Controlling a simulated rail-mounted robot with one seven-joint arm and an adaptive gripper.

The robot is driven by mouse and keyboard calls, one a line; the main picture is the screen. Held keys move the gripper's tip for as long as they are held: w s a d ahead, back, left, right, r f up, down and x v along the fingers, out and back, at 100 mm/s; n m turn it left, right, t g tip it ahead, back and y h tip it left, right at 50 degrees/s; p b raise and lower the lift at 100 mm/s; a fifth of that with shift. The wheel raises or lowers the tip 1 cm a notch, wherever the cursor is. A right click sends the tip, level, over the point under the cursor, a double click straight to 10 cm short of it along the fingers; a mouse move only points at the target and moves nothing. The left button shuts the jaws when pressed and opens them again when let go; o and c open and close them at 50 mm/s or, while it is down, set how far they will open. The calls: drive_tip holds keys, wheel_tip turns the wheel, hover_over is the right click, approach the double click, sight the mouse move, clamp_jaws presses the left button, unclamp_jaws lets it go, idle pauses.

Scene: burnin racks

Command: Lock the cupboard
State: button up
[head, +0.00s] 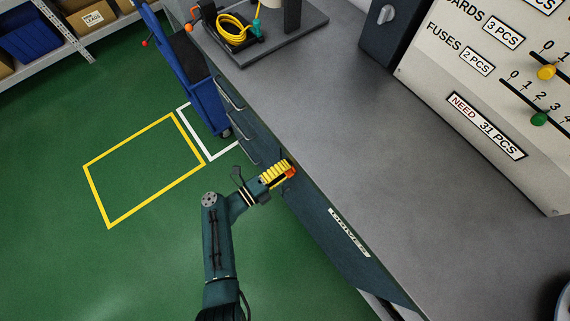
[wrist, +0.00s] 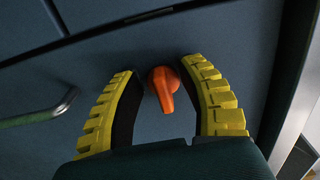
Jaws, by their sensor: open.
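The cupboard front (head: 318,217) is a dark blue panel under the grey workbench. It fills most of the wrist view (wrist: 215,28). A small orange turn knob (wrist: 163,88) sits on this panel, its narrow end pointing down in the wrist view. My gripper (head: 280,174) is at the cupboard front, just below the bench edge. Its yellow ribbed fingers (wrist: 160,72) are open, one on each side of the knob, with visible gaps. I cannot tell how deep the fingers reach around it. In the head view the gripper mostly hides the knob.
A metal bar handle (wrist: 40,115) is left of the knob. The bench top (head: 330,110) overhangs the panel closely. A blue trolley (head: 195,85) stands beyond to the left. A yellow floor outline (head: 97,195) lies on clear green floor. A count board (head: 490,90) stands on the bench.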

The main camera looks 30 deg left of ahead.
drive_tip(key=v, duration=1.2)
